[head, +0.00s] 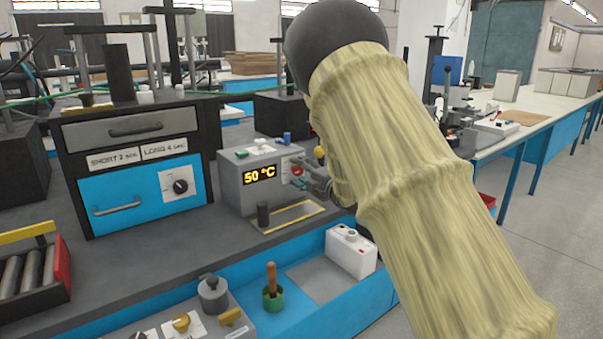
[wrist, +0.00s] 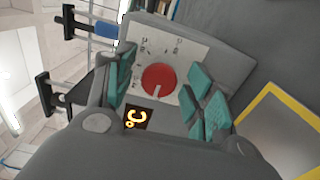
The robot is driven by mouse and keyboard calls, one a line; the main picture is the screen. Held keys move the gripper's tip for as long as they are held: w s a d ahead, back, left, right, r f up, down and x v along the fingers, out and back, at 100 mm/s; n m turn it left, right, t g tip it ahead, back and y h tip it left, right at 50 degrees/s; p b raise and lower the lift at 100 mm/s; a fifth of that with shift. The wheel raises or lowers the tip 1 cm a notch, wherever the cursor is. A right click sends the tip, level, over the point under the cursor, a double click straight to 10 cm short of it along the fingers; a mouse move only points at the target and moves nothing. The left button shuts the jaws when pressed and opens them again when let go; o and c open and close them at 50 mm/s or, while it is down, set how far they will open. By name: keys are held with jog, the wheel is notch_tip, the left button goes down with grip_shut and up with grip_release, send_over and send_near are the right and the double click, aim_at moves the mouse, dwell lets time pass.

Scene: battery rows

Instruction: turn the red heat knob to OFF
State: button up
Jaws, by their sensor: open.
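The red heat knob (wrist: 158,79) sits on a pale dial plate on the grey heater box (head: 235,185). In the wrist view a light mark on the knob runs toward the bottom of the picture; the dial's lettering is too small to read. The knob also shows in the head view (head: 297,170), partly hidden by my gripper. The display (head: 259,174) reads 50 °C. My gripper (wrist: 164,75) is open, its teal pads on either side of the knob, with visible gaps. In the head view my gripper (head: 318,182) is at the box's right front, partly hidden by my sleeved arm.
A black and blue cabinet (head: 140,200) with a black dial stands left of the box. A yellow-edged tray (head: 290,216) lies in front. A white box (head: 350,252), a green cup (head: 273,300) and a grey weight (head: 212,295) stand lower, at the bench's front.

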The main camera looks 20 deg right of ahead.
jog(key=shift+s, duration=0.1)
jog(key=v, duration=1.2)
